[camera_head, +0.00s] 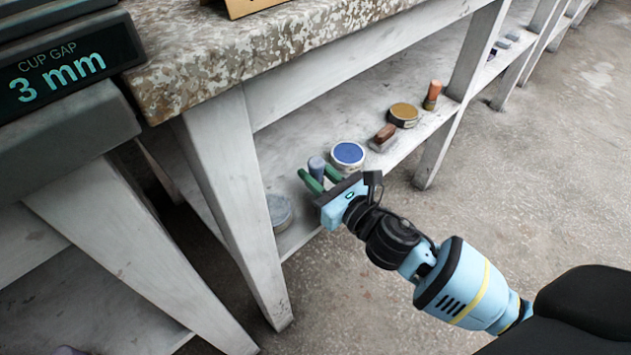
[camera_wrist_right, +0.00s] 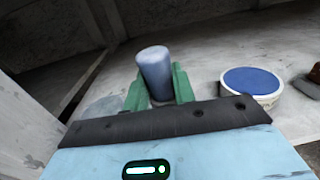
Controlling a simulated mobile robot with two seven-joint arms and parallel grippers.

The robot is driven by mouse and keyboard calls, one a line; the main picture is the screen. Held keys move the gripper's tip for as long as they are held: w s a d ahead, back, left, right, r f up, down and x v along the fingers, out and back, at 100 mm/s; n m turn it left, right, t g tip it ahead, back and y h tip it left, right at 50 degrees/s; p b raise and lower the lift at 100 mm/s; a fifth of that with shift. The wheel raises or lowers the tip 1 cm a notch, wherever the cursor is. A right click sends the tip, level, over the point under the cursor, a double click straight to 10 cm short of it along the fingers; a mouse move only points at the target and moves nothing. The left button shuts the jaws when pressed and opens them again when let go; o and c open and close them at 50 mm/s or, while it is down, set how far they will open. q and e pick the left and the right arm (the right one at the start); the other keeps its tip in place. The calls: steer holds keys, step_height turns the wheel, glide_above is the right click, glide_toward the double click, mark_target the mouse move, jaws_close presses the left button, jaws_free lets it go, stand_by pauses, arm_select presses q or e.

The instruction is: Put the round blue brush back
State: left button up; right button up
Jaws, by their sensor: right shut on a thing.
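My right gripper (camera_head: 322,179) reaches onto the lower shelf (camera_head: 300,150) under the workbench. Its green fingers are shut on a blue-grey cylinder, which I take for the round blue brush (camera_head: 317,166). In the right wrist view the brush (camera_wrist_right: 155,72) stands up between the two fingers (camera_wrist_right: 158,88). Its lower end is hidden by the gripper, so I cannot tell whether it touches the shelf. My left gripper is not in view.
A blue-topped round tin (camera_head: 348,154) is just right of the gripper, with a brown block brush (camera_head: 384,134), an ochre-topped tin (camera_head: 404,114) and an orange-brown handled brush (camera_head: 432,94) beyond. A grey round thing (camera_head: 280,212) lies left. Table legs (camera_head: 235,190) flank the shelf.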

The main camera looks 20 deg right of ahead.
steer(key=shift+f+b, duration=0.35)
steer(key=shift+f, duration=0.7)
steer(key=shift+f, duration=0.15)
steer(key=o, duration=1)
steer(key=shift+r, duration=0.2)
